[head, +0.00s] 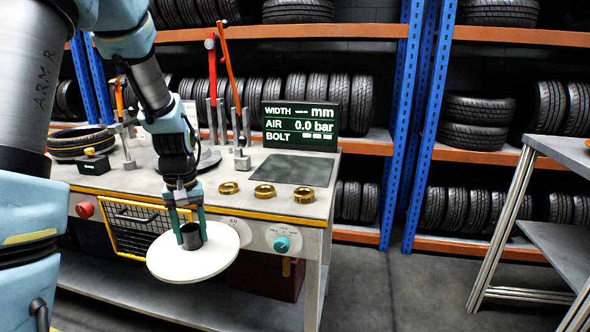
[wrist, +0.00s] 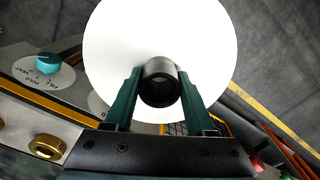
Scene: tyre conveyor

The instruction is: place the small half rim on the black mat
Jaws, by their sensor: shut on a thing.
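The small half rim is a white disc (head: 178,262) with a short dark hub tube at its centre. My gripper (head: 191,234) is shut on this hub, with one green finger on each side. It holds the disc roughly level, in front of the workbench's front edge and apart from the bench top. In the wrist view the white disc (wrist: 150,28) lies beyond the fingers, and the hub (wrist: 160,82) sits between the fingertips of my gripper (wrist: 160,88). The black mat (head: 287,169) lies bare on the right part of the bench top, behind and right of the gripper.
Three brass rings (head: 264,191) stand in a row on the bench between the gripper and the mat. A display (head: 300,120) stands behind the mat. Upright posts with red and orange handles (head: 211,80) rise left of it. A grey table (head: 565,150) stands at right.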

